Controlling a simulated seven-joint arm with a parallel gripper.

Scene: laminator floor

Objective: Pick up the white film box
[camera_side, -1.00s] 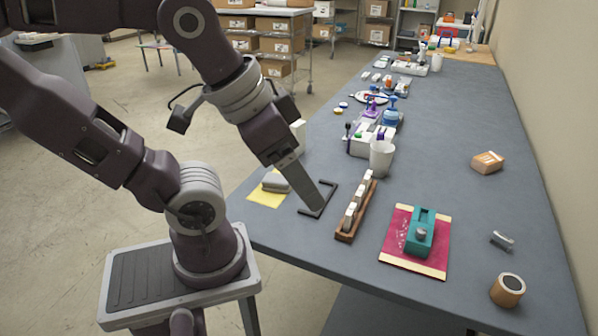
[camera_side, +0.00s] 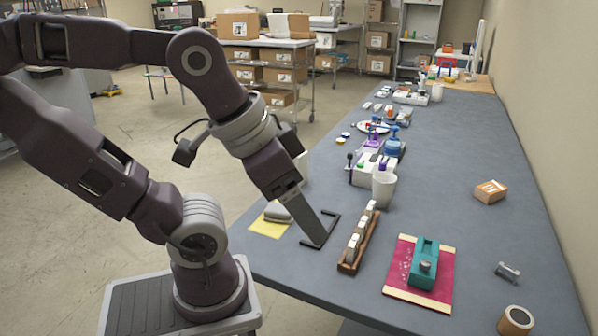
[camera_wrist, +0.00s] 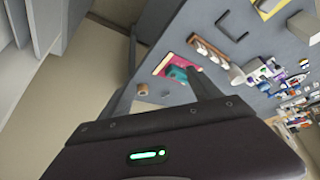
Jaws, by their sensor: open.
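A pale upright box (camera_side: 302,168), likely the white film box, stands at the table's left edge in the side view. It is mostly hidden behind my gripper, so I cannot make out its full shape. My gripper (camera_side: 318,242) points down at a slant, its tip over or near a black square bracket, in front of the pale box. In the wrist view my gripper (camera_wrist: 163,62) has its two dark fingers spread wide with nothing between them.
A wooden rack (camera_side: 345,263) with several white blocks stands right of the black bracket (camera_side: 332,222). A grey object lies on a yellow sheet (camera_side: 266,229) to the left. A white cup (camera_side: 383,186) and teal item (camera_side: 424,265) are nearby. The table's right middle is mostly clear.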

